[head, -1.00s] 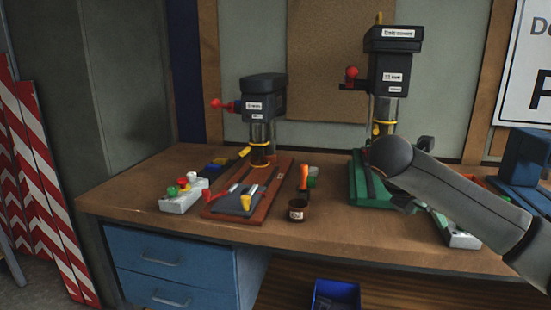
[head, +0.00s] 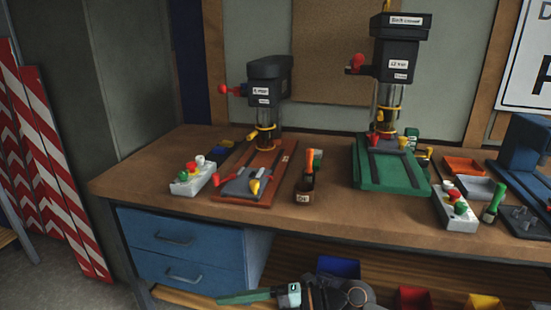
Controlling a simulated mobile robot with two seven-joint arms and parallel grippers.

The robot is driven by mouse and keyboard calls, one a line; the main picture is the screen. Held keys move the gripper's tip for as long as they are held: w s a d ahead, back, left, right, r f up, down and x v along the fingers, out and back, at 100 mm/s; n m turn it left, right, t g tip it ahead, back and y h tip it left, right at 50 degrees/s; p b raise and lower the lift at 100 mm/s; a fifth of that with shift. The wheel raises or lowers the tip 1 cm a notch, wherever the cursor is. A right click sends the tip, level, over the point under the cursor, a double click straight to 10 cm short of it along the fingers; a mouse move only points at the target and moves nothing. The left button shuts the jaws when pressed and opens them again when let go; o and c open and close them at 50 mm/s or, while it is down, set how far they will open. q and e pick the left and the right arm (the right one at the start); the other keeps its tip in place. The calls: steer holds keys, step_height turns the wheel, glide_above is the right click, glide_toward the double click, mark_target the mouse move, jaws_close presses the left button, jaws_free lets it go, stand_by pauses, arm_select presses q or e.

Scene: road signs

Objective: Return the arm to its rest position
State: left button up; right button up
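Neither of my arms nor grippers shows in the head view. The workbench (head: 330,212) stands ahead with two drill presses on it. The left drill press (head: 266,80) has a reddish-brown base with a grey vise. The right drill press (head: 398,60) is taller and has a green base (head: 385,180). Both stand upright.
Button boxes (head: 192,178) (head: 456,212) sit beside each press. An orange tray (head: 465,165) is at right. Below are blue drawers (head: 180,257), tools (head: 345,295) and a blue bin (head: 338,266). Striped boards (head: 45,150) lean left.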

steer(key=w+d+m+t+h+p, duration=0.3)
steer(key=d+m+t, duration=0.7)
steer(key=m+t, duration=0.75)
steer(key=s+d+f+m+g+h+p, duration=0.1)
steer(key=s+d+f+m+g+h, duration=0.3)
steer(key=f, duration=0.6)
steer(key=s+d+f+m+g+h+p, duration=0.1)
steer(key=s+d+f+m+g+h, duration=0.3)
steer(key=s+f, duration=0.7)
steer(key=s+d+m+h, duration=0.1)
steer(key=d+m+h, duration=0.1)
steer(key=d+m, duration=0.2)
steer(key=shift+s+d, duration=0.4)
steer(key=shift+d, duration=0.45)
